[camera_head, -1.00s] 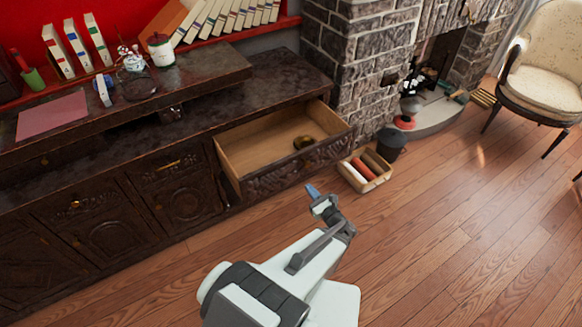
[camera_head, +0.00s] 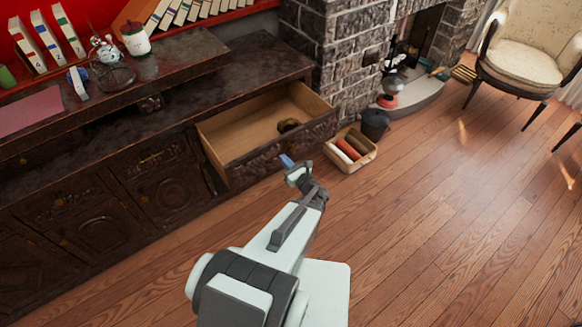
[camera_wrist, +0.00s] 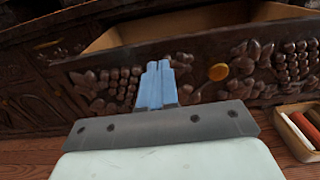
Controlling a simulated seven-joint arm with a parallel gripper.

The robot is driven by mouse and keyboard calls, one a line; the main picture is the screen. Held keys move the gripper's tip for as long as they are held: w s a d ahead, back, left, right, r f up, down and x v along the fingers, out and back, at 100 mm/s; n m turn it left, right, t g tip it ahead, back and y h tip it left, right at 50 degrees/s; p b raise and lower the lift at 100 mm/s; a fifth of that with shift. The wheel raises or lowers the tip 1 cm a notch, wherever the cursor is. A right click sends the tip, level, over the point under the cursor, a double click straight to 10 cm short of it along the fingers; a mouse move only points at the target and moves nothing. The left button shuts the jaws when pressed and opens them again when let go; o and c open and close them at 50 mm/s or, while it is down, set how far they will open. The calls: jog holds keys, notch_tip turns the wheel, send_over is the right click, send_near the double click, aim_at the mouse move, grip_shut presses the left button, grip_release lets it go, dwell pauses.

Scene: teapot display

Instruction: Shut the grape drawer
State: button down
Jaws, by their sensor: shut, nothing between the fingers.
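The grape drawer (camera_head: 285,156) is pulled out of the dark wooden cabinet, its pale inside empty except for a dark round thing (camera_head: 288,126) near its front. In the wrist view its carved front (camera_wrist: 205,80) shows grape clusters and leaves, with a round brass knob (camera_wrist: 218,72) right of my fingers. My gripper (camera_head: 286,160) is shut and empty, its blue fingertips (camera_wrist: 157,68) pointing at the drawer front, left of the knob. I cannot tell whether the fingertips touch the front.
A box of coloured rolls (camera_head: 350,150) stands on the floor right of the drawer, also at the right of the wrist view (camera_wrist: 300,130). A dark bucket (camera_head: 375,124) stands behind it, near the brick fireplace (camera_head: 330,60). The floor (camera_head: 430,220) in front is clear.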

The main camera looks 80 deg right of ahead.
aim_at(271, 146)
jog(key=shift+x, duration=3.25)
jog(key=x, duration=2.8)
jog(key=shift+w+d, duration=0.15)
jog(key=shift+d, duration=0.05)
jog(key=shift+w+d, duration=0.15)
jog(key=v, duration=1.5)
jog(key=shift+n, duration=0.3)
